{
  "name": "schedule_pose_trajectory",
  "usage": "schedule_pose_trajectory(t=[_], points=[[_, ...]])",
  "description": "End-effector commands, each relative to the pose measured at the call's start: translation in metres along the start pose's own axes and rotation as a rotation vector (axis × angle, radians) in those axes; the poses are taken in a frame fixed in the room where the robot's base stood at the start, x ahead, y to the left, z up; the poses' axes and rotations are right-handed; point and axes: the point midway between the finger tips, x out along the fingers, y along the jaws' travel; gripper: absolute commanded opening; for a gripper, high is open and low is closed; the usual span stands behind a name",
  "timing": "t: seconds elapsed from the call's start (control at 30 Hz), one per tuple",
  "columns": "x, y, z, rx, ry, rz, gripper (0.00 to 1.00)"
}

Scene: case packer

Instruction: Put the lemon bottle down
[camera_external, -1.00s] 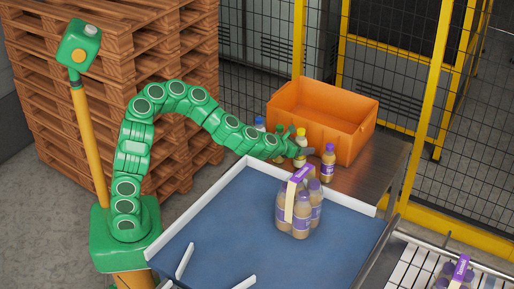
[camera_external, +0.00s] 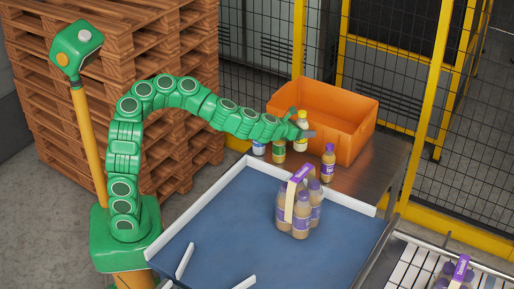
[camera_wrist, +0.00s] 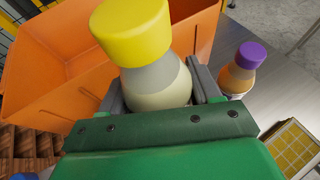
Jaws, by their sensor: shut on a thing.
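The lemon bottle, with a yellow cap and pale cream contents, stands upright in my gripper (camera_wrist: 160,92). In the wrist view the bottle (camera_wrist: 150,62) sits between the two grey fingers, its lower part hidden by the gripper. In the external view the bottle (camera_external: 301,143) is in front of the orange crate's left part, held by my gripper (camera_external: 304,133). It appears raised above the metal table (camera_external: 370,178).
The orange crate (camera_external: 352,139) stands behind the bottle. A purple-capped bottle (camera_external: 328,166) is to the right; green-capped (camera_external: 279,149) and blue-white (camera_external: 258,148) bottles are to the left. A bottle pack (camera_external: 301,212) stands on the blue surface (camera_external: 225,225). Bare table lies right of the purple-capped bottle.

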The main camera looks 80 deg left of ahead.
Motion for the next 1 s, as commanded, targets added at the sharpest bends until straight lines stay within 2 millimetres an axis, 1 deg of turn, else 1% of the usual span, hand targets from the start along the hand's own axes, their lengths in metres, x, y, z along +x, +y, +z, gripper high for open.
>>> schedule_pose_trajectory(t=[0.17, 0.27, 0.5, 0.7, 0.8, 1.0], points=[[-0.010, 0.001, 0.026, -0.002, -0.007, 0.002, 0.21], [-0.021, 0.000, 0.051, -0.002, -0.010, 0.001, 0.21], [-0.051, -0.001, 0.122, -0.004, -0.009, 0.000, 0.21], [-0.070, 0.000, 0.170, -0.004, -0.006, 0.000, 0.21], [-0.080, -0.001, 0.190, -0.003, -0.006, -0.004, 0.21], [-0.087, 0.000, 0.210, -0.003, -0.006, -0.002, 0.21]])
